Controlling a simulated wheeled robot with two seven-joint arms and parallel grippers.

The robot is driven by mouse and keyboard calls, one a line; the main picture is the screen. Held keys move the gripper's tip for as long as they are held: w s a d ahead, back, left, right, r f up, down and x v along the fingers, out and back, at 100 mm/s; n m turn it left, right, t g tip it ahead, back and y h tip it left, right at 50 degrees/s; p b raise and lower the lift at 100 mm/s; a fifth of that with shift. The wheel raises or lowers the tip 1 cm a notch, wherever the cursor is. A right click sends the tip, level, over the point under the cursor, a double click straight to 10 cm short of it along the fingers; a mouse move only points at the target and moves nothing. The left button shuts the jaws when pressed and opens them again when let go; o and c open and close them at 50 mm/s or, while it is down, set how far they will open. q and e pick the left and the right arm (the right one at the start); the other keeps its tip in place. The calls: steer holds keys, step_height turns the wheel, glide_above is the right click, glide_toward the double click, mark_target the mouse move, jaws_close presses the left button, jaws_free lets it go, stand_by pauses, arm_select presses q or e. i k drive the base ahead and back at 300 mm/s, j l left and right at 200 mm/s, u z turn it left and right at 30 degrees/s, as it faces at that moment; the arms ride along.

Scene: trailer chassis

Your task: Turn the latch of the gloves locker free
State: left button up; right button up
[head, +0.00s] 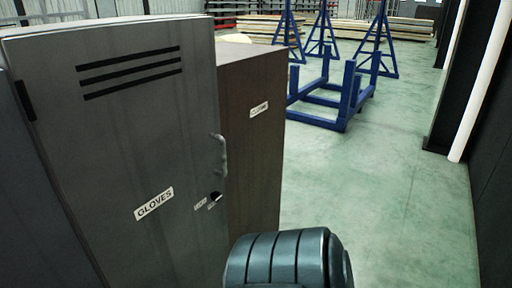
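The gloves locker (120,160) is a tall grey metal cabinet on the left, with its door shut. Its door has three dark vent slots near the top and a white GLOVES label (154,204). A curved grey handle (221,155) sits at the door's right edge. Just below it is a small dark round latch (215,197) with small white labels at its lower left; the lettering and the latch's exact position are too small to tell. A dark ribbed part of my arm shows at the bottom, right of the locker. Neither gripper shows.
A brown cabinet side (252,135) with a small label stands against the locker's right. Blue steel stands (335,105) and stacked boards (250,27) are farther back. A white pipe (477,85) runs by the right wall. The green floor (380,200) between is clear.

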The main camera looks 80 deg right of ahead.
mark_target(215, 196)
steer(key=z, duration=2.15)
